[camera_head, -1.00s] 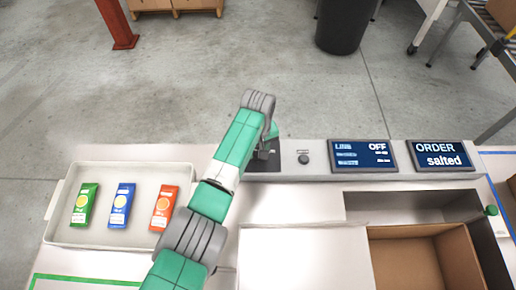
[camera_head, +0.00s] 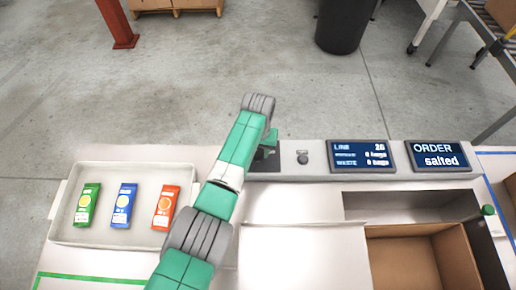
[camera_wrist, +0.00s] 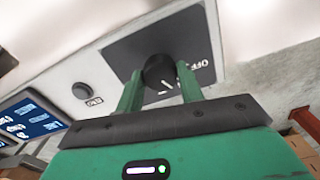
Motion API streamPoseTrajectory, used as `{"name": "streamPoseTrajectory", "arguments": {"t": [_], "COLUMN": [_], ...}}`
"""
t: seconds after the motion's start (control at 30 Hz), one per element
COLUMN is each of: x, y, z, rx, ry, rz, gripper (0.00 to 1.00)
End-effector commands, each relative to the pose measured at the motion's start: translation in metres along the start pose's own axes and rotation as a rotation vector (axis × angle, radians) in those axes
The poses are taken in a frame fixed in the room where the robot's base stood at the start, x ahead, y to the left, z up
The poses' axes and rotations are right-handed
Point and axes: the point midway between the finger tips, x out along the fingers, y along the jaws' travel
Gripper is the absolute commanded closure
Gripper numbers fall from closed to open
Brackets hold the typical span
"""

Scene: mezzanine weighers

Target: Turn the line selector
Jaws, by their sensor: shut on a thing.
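The line selector is a round black knob (camera_wrist: 158,70) on a dark plate (camera_wrist: 130,52) in the wrist view. My gripper (camera_wrist: 160,88) is shut on the knob, one green finger on each side. In the head view my arm hides the knob, and only part of the plate (camera_head: 262,164) shows. The line display (camera_head: 361,156) reads "LINE" with what looks like 26, above two rows ending in "bags".
A small round button (camera_head: 303,157) sits between selector and line display. The order display (camera_head: 437,156) reads "ORDER salted". A white tray (camera_head: 60,213) at left holds green, blue and orange packets. An open cardboard box (camera_head: 405,262) is at front right.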

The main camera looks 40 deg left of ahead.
Motion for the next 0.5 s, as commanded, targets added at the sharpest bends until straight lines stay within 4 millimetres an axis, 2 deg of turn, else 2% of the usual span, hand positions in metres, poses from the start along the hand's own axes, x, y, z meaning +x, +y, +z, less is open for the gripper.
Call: {"name": "streamPoseTrajectory", "arguments": {"t": [0.2, 0.5], "x": [-0.0003, 0.0], "y": [0.0001, 0.0], "z": [-0.0002, -0.0002], "rx": [0.088, 0.132], "ry": [0.001, 0.0], "rz": [0.001, 0.0], "gripper": [0.86, 0.86]}}
